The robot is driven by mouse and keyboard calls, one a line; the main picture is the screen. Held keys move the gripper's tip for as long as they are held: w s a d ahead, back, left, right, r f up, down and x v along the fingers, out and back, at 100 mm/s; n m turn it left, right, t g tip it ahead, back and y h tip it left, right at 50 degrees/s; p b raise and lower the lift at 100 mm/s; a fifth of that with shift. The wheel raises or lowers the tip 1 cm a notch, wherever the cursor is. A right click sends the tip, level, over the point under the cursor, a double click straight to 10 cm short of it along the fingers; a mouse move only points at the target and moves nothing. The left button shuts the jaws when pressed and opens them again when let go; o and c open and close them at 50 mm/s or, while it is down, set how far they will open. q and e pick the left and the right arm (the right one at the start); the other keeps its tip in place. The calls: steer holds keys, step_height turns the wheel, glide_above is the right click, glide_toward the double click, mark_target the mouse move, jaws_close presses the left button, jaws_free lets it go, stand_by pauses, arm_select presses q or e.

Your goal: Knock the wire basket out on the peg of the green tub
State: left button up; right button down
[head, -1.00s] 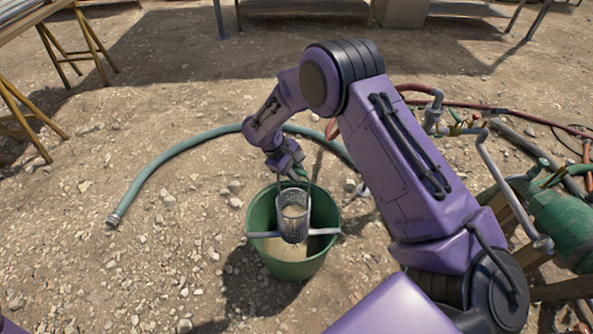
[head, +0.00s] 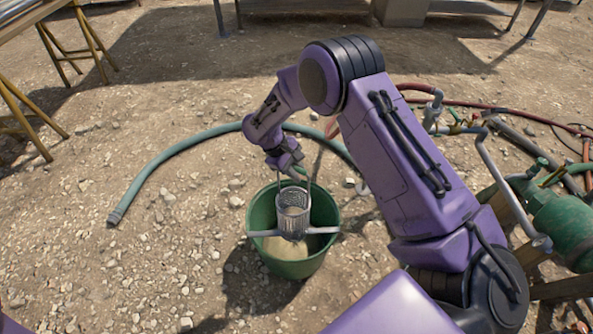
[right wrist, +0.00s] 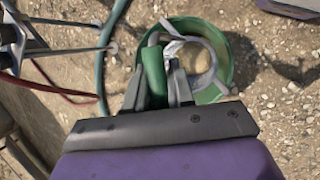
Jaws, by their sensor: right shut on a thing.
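The wire basket (head: 293,222) is a grey mesh cup over the green tub (head: 262,213). Something tan shows in its mouth. The tub stands on the ground with tan stuff inside, and a grey bar (head: 322,231) spans its top. The basket overlaps the middle of the bar; I cannot tell whether they touch, and the peg is not clear. My right gripper (head: 297,172) is above the tub's far rim, shut on the basket's handle. In the right wrist view, a green grip (right wrist: 153,72) lies at the fingers (right wrist: 166,78). My left gripper is out of view.
A teal hose (head: 165,165) curves over the gravel behind the tub. Pipes and a green machine (head: 565,222) stand at the right. Trestle legs (head: 62,50) stand at the upper left. The gravel left of the tub is mostly clear.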

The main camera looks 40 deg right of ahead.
step_height(320, 180, up, 9)
steer(key=p, duration=0.8)
steer(key=shift+f, duration=0.3)
steer(key=shift+f+b, duration=1.5)
steer(key=shift+f, duration=1.55)
step_height(320, 180, down, 3)
steer(key=shift+r+b, duration=0.15)
steer(key=shift+b, duration=0.65)
steer(key=shift+r, duration=0.1)
